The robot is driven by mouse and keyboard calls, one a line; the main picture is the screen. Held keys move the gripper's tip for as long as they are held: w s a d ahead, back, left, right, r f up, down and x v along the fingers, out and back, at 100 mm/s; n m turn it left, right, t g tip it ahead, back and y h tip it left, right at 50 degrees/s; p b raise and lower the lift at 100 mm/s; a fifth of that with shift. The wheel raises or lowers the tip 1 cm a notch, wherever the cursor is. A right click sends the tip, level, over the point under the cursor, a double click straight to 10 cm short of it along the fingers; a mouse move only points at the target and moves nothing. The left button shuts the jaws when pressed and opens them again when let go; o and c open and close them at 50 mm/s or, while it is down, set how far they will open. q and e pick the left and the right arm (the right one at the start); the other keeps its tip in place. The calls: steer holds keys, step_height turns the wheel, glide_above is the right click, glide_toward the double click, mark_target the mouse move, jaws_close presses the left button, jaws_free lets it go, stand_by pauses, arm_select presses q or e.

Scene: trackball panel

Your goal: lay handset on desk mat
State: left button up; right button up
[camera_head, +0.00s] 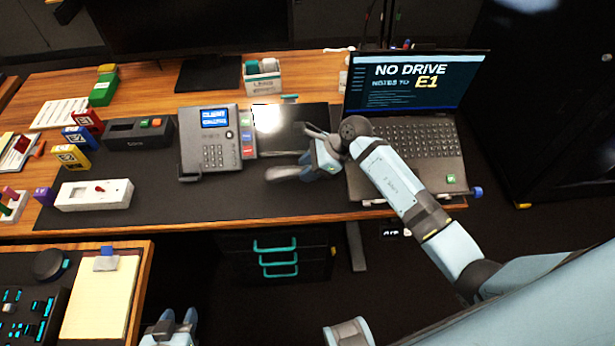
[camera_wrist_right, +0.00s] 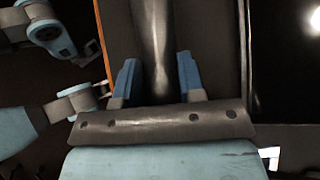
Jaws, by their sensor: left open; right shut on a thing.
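The dark grey handset (camera_head: 283,173) is in my right gripper (camera_head: 318,158), low over the right part of the black desk mat (camera_head: 215,204). I cannot tell whether it touches the mat. In the right wrist view the handset (camera_wrist_right: 152,45) runs lengthwise between the two blue fingers of the right gripper (camera_wrist_right: 158,80). The desk phone (camera_head: 207,145), with a lit blue screen, stands on the mat to the left of the handset. My left gripper (camera_head: 176,322) is open and empty at the bottom of the head view, below the desk.
A laptop (camera_head: 410,130) is right of the handset, and a dark glossy tablet-like panel (camera_head: 285,128) lies behind it. A white box with a red control (camera_head: 93,195) is at the mat's left. The mat's front middle is clear. A notepad (camera_head: 100,297) lies on the lower-left table.

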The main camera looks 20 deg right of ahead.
steer(key=shift+f, duration=2.25)
steer(key=o, duration=0.6)
steer(key=shift+f, duration=0.2)
steer(key=shift+c, duration=0.2)
steer(key=o, duration=0.4)
steer(key=shift+r, duration=0.1)
steer(key=shift+r, duration=0.1)
